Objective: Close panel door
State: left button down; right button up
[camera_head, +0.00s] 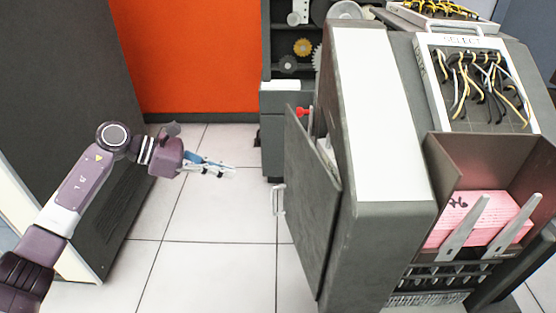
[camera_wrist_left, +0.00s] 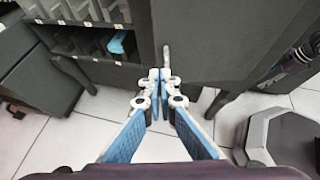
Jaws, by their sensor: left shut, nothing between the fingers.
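The panel door (camera_head: 312,205) is a dark grey panel on the left side of the grey card machine (camera_head: 385,235). It stands ajar, with a gap along its upper edge. A pale handle (camera_head: 278,200) sits on its outer face. My left gripper (camera_head: 232,172) is shut and empty, to the left of the door and apart from the handle in the head view. In the left wrist view, the blue-padded fingers (camera_wrist_left: 159,76) point toward the door (camera_wrist_left: 225,40), and the handle (camera_wrist_left: 166,57) shows just beyond their tips. My right gripper is not in view.
A red knob (camera_head: 302,112) shows behind the door's top edge. Pink cards (camera_head: 475,215) lie in the machine's hopper at the right. A shelf unit with gears (camera_head: 302,47) stands behind. A dark cabinet (camera_head: 60,90) stands at left. Tiled floor (camera_head: 205,215) is clear between.

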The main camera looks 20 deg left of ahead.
pick_arm(q)
send_near(285, 179)
notch_tip(285, 179, down, 3)
jog(key=w+d, duration=0.1)
jog(key=d, duration=0.1)
jog(key=w+d, duration=0.1)
jog(key=shift+w+d+f, duration=0.2)
jog(key=shift+d+f, duration=0.05)
jog(key=shift+d, duration=0.1)
jog(key=shift+w+d, duration=0.25)
jog(key=shift+d, duration=0.15)
